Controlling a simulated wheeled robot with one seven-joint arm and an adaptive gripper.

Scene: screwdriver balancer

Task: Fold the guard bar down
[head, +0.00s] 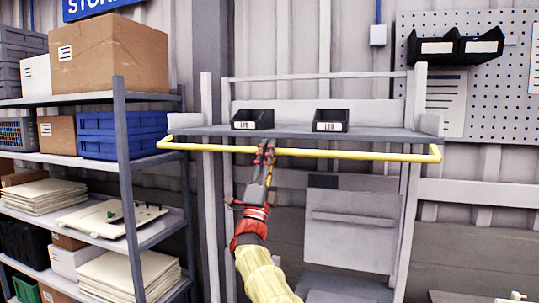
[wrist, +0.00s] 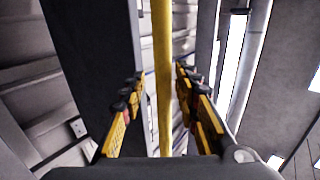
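The yellow guard bar (head: 350,155) runs level across the front of the grey frame, just below the shelf's front edge. Its ends bend back toward the side posts. My gripper (head: 265,153) is raised to the bar, left of its middle. In the wrist view, the guard bar (wrist: 162,50) passes between the two spread fingers of my gripper (wrist: 160,88). There is a visible gap on each side, so the fingers are open and not closed on it. The exact depth of the bar between the fingertips is hard to tell.
Two small black bins (head: 252,119) (head: 331,120) stand on the frame's shelf (head: 290,131) behind the bar. A grey panel (head: 350,230) sits lower in the frame. A loaded storage rack (head: 122,150) stands close on the left. A pegboard (head: 500,90) hangs at right.

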